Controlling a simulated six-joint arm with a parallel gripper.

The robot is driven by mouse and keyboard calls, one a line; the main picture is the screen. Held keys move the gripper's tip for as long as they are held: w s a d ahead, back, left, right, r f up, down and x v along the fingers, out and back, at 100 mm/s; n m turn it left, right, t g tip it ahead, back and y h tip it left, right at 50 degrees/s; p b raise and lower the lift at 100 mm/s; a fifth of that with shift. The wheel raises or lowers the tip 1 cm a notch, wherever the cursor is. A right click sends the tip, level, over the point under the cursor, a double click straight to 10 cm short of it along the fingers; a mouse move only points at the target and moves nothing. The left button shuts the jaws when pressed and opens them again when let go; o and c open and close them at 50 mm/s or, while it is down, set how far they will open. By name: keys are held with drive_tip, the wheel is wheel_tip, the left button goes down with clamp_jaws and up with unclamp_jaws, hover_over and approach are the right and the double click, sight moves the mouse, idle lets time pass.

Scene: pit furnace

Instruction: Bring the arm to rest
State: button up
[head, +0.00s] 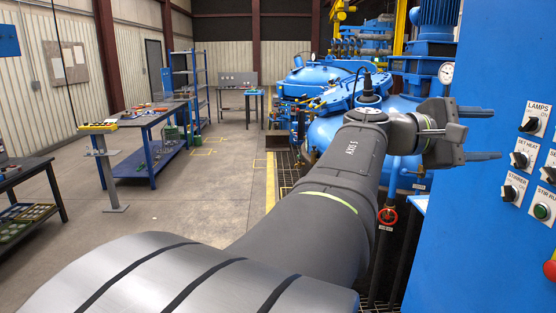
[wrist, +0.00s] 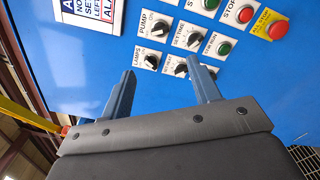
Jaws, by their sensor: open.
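My gripper (head: 489,134) is at the end of my arm, to the right of the middle in the head view. Its two blue fingers point right, toward the blue control panel (head: 455,215). The fingers are apart with nothing between them. In the wrist view my gripper (wrist: 157,82) shows both fingers spread in front of the panel (wrist: 85,92), which has several black knobs and push buttons. The fingertips appear close to the lower knobs; I cannot tell whether they touch the panel.
Blue furnace vessels (head: 325,130) with pipes and a red valve wheel (head: 388,216) stand beyond my arm. A workbench (head: 165,118) and a dark table (head: 30,176) stand at the left. The concrete floor (head: 180,205) between them and my arm is mostly clear.

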drive_tip(key=d, duration=1.5)
drive_tip(key=shift+d, duration=0.3)
drive_tip(key=shift+a+m, duration=0.2)
drive_tip(key=shift+m, duration=0.6)
drive_tip(key=m, duration=0.4)
drive_tip(key=shift+m, duration=0.3)
drive_tip(key=m, duration=0.6)
